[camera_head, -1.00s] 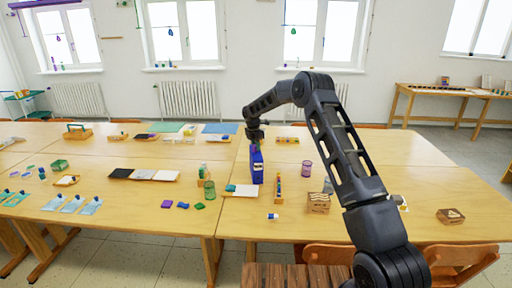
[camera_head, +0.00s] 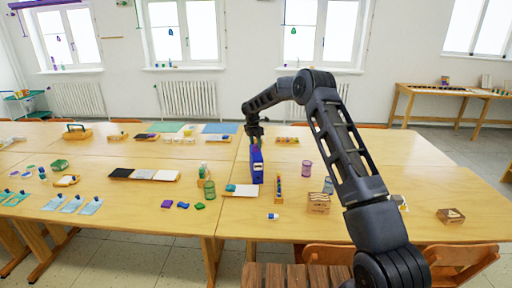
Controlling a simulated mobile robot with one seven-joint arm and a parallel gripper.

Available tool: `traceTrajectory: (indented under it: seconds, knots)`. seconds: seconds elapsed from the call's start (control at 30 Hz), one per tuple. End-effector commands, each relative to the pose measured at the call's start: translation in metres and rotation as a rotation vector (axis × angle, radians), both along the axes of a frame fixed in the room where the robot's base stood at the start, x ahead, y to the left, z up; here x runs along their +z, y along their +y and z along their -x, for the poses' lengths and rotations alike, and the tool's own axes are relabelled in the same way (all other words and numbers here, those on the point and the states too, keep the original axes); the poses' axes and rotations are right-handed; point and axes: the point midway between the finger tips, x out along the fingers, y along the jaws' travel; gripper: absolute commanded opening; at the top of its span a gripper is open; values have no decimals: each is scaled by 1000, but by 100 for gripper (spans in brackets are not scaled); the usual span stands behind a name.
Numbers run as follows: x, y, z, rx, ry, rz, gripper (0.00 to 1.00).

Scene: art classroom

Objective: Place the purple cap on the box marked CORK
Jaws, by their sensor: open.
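A small purple patch shows at the top of this box, just under the fingers. It may be the purple cap, but it is too small to be sure. The box has a pale mark on its front, and no lettering can be read. I cannot tell whether the fingertips touch anything. I cannot make out the word CORK on any box.
A green jar (camera_head: 209,190) and a white-and-teal card (camera_head: 242,190) are left of the tall box. A narrow wooden rack (camera_head: 278,190), a pink mesh cup (camera_head: 306,168) and a wooden crate (camera_head: 318,203) are to its right. The table's right part (camera_head: 425,175) is mostly clear.

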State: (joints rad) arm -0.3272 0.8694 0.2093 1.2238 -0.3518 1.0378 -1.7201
Motion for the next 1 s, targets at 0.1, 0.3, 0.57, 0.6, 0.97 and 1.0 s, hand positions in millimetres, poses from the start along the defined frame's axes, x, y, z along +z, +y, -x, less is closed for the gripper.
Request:
traceTrajectory:
  seconds: [0.1,0.3,0.57,0.6,0.97,1.0]
  knots:
    - [24,3,2,0,-3,-1,45]
    - [62,6,6,-1,-2,-1,45]
    - [93,10,10,0,-1,-1,45]
    - [95,10,10,0,0,0,45]
    - [112,2,15,-31,-10,-4,45]
    - [120,-3,18,-53,-16,-7,45]
